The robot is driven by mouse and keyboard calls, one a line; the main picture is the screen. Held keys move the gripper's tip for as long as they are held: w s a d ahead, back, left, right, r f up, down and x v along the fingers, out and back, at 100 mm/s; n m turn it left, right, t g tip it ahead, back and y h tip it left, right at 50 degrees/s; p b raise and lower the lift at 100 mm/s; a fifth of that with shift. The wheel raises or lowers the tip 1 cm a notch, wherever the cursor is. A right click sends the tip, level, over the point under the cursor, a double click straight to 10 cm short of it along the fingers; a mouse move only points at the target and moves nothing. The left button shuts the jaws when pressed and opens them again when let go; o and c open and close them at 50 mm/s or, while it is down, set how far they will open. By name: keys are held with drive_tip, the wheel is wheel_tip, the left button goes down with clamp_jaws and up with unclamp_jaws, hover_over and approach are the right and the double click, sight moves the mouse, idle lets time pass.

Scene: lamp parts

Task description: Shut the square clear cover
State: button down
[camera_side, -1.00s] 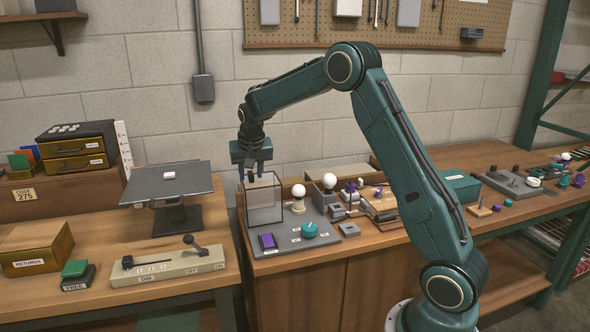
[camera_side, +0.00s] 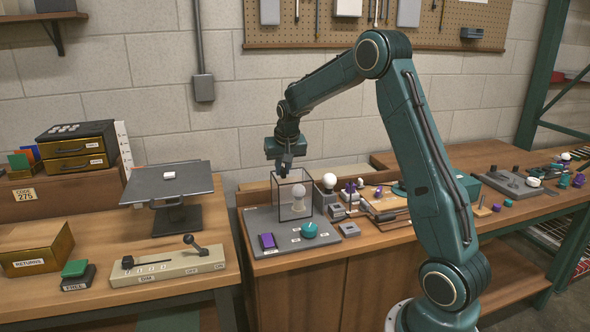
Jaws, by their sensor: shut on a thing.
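The square clear cover (camera_side: 284,203) is a see-through box with thin dark edges, at the back of the grey board (camera_side: 270,222). My gripper (camera_side: 286,167) points down from above and is shut on the cover's top; the grasped part is mostly hidden by the fingers. The cover is upright. A white bulb (camera_side: 299,190) on a pale base shows through its clear wall. The bulb appears to be inside the cover, but depth is hard to judge. I cannot tell whether the cover's lower edge touches the board.
A purple block (camera_side: 267,241) and a teal knob (camera_side: 309,230) are on the board in front of the cover. Another white bulb (camera_side: 330,181) on a grey block stands close to the right. A raised dark plate (camera_side: 168,184) on a stand is to the left.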

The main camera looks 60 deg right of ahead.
sight(293, 174)
drive_tip(key=shift+s+d, duration=1.25)
drive_tip(key=shift+d, duration=0.05)
drive_tip(key=c, duration=1.5)
unclamp_jaws()
drive_tip(key=shift+s, duration=0.1)
drive_tip(key=shift+o, duration=0.5)
drive_tip(key=shift+r, duration=0.1)
drive_tip(key=shift+a+r, duration=0.15)
drive_tip(key=shift+r, duration=0.05)
drive_tip(key=v, duration=1.3)
